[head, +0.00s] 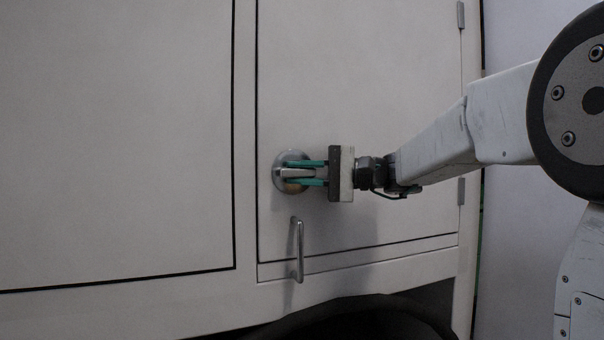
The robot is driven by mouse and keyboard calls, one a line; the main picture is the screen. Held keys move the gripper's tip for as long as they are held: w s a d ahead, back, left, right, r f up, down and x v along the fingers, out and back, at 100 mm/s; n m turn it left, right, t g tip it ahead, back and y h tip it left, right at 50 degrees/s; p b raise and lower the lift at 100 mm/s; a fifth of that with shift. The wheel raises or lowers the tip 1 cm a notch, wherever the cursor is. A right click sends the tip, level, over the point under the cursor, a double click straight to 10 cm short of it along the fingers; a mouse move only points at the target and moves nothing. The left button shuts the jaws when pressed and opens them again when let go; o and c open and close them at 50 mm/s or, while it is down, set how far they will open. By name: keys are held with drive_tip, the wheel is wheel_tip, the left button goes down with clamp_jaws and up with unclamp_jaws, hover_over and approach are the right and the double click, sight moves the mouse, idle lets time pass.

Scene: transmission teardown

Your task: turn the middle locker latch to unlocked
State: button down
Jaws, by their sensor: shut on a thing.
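The locker latch (279,172) is a round metal disc with a short lever, on the left side of a pale locker door (360,80). The lever lies roughly level, pointing right. My gripper (306,173) comes in from the right, with one green finger above the lever and one below. It is shut on the lever. The fingers and lever cover part of the disc.
A vertical metal pull handle (297,250) stands out just below the latch, near the door's lower edge. Hinges (461,190) line the door's right edge. A wide pale panel (110,140) fills the left. A dark round shape (360,318) lies below.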

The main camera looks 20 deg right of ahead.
sight(314, 173)
idle(0.3)
drive_tip(key=c, duration=1.3)
unclamp_jaws()
drive_tip(key=v, duration=0.7)
drive_tip(key=shift+s+d, duration=0.15)
drive_tip(key=shift+d, duration=0.2)
